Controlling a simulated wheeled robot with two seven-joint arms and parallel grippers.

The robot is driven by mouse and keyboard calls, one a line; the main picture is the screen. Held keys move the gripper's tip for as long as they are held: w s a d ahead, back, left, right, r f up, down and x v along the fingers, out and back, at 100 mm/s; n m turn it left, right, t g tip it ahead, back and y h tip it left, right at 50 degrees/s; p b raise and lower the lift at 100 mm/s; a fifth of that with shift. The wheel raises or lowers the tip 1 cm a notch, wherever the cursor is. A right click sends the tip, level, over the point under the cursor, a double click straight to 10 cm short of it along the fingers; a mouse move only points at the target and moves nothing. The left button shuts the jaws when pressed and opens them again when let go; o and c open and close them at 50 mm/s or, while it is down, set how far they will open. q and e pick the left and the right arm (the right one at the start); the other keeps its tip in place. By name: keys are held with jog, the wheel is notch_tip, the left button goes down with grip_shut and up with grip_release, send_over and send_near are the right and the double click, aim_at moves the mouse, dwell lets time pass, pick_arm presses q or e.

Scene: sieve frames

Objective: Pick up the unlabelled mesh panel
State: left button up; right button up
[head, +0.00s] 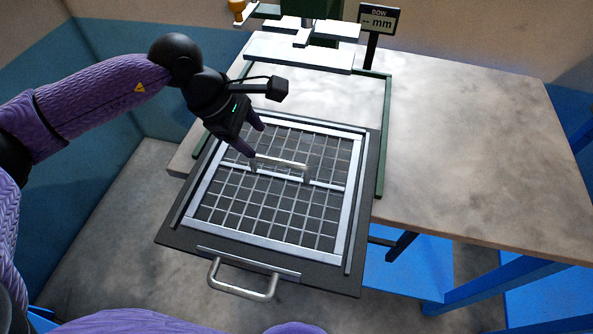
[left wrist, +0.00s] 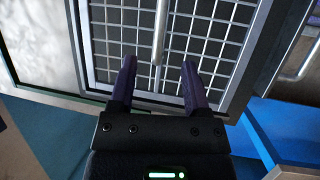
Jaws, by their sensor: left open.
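The mesh panel (head: 230,195) is a square grid in a pale metal frame, with a crossbar and a raised bar handle (head: 283,162) near its middle. I see no label on it. It lies in a dark tray (head: 170,228) that juts out from the table's front. My left gripper (head: 258,145) is open over the panel, at the handle's left end. In the left wrist view the end of the handle (left wrist: 160,40) shows between and beyond the two purple fingertips (left wrist: 158,65). Whether the fingers touch it I cannot tell. My right gripper is out of view.
The tray has a metal pull handle (head: 242,285) at its front. Behind stand a green-framed press (head: 300,52) and a small sign (head: 378,20) reading "BOW mm". The table (head: 470,140) is bare on the right. Blue framework (head: 410,268) lies below it.

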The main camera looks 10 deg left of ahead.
aim_at(276, 160)
pick_arm(q)
jog(key=b+x, duration=0.1)
jog(key=x, duration=0.8)
jog(key=shift+d+f+b, duration=0.2)
jog(key=shift+f+b, duration=0.05)
jog(key=shift+b, duration=0.1)
jog(key=shift+f, duration=0.25)
grip_shut()
dwell(1.2)
